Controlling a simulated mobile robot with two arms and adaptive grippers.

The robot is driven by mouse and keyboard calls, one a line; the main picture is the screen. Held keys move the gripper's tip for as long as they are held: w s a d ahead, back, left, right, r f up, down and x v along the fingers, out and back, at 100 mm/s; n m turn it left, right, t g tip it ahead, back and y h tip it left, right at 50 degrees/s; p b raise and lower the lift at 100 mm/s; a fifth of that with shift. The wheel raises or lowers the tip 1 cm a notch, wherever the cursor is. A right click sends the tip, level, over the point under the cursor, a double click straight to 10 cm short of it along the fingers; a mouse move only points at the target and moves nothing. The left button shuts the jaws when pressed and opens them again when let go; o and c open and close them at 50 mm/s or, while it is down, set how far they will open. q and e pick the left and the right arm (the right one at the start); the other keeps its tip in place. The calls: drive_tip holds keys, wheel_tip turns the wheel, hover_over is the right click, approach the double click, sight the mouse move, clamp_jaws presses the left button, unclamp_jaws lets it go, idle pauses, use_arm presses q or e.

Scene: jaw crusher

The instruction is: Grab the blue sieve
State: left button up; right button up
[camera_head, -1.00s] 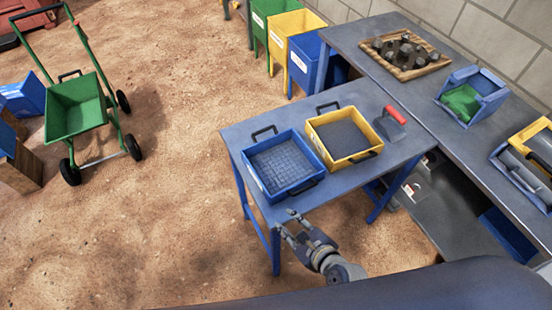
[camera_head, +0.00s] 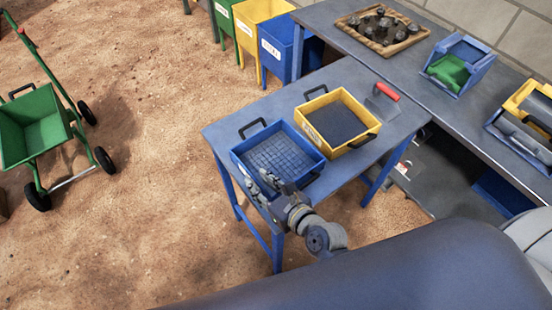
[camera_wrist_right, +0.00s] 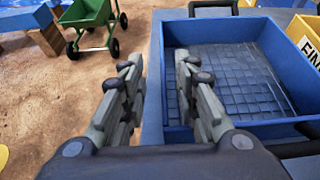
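The blue sieve (camera_head: 278,154), a square blue tray with a grey mesh floor and dark handles, sits on the blue table (camera_head: 221,131). It also shows in the right wrist view (camera_wrist_right: 248,82). My right gripper (camera_head: 264,182) is open and empty at the sieve's near left side and hides part of its near edge. In the right wrist view the fingers of the gripper (camera_wrist_right: 158,72) are apart; the right one overlaps the sieve's left wall, and the left one is in front of the ground. I cannot tell whether they touch the sieve. My left gripper is not in view.
A yellow sieve (camera_head: 358,103) stands close to the blue sieve's right. A red-handled scoop (camera_head: 383,103) lies behind it. A wooden tray of rocks (camera_head: 350,21) and a blue-and-green box (camera_head: 455,68) are on the back bench. A green cart (camera_head: 38,130) stands on open ground.

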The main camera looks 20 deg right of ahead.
sight(249, 172)
drive_tip(key=shift+w+a+f, duration=0.2)
drive_tip(key=shift+w+f, duration=0.05)
drive_tip(key=shift+w, duration=0.4)
drive_tip(key=p+x, duration=0.1)
drive_tip(key=x, duration=0.3)
drive_tip(key=shift+w+d, duration=0.1)
drive_tip(key=shift+w, duration=0.05)
drive_tip(key=shift+w+f, duration=0.2)
drive_tip(key=shift+w, duration=0.25)
drive_tip(key=shift+s, duration=0.1)
clamp_jaws()
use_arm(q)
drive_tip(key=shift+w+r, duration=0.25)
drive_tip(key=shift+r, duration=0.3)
use_arm(e)
drive_tip(key=shift+r, duration=0.15)
